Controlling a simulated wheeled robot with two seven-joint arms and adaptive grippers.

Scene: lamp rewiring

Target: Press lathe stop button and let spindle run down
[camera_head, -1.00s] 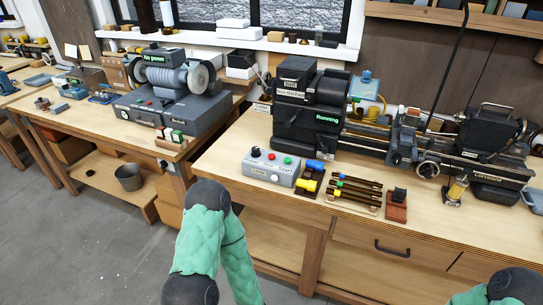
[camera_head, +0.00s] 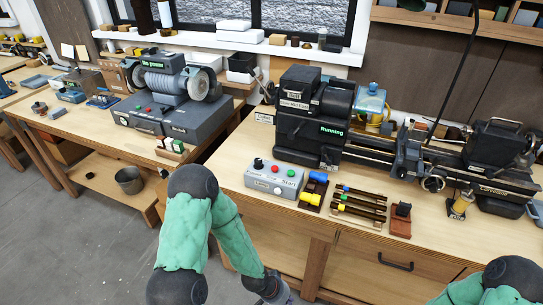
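The lathe (camera_head: 405,160) stands on the right bench, with a green "Running" display (camera_head: 332,131) lit on its dark headstock. A grey control box (camera_head: 272,181) sits in front of it on the bench. Its top carries a black knob (camera_head: 258,163), a red button (camera_head: 275,168) and a green button (camera_head: 291,172) by the word "Start". My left arm comes down in front of the bench, and the start of my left gripper (camera_head: 274,291) shows at the bottom edge, below and apart from the box; its fingertips are hidden. My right arm shows at lower right; its gripper is out of view.
Yellow and blue pieces (camera_head: 315,187), several dark rods (camera_head: 360,203) and a red-brown block (camera_head: 400,219) lie right of the box. A grinder (camera_head: 172,90) stands on the left bench. The bench front edge lies between my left gripper and the box. Free floor lies left.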

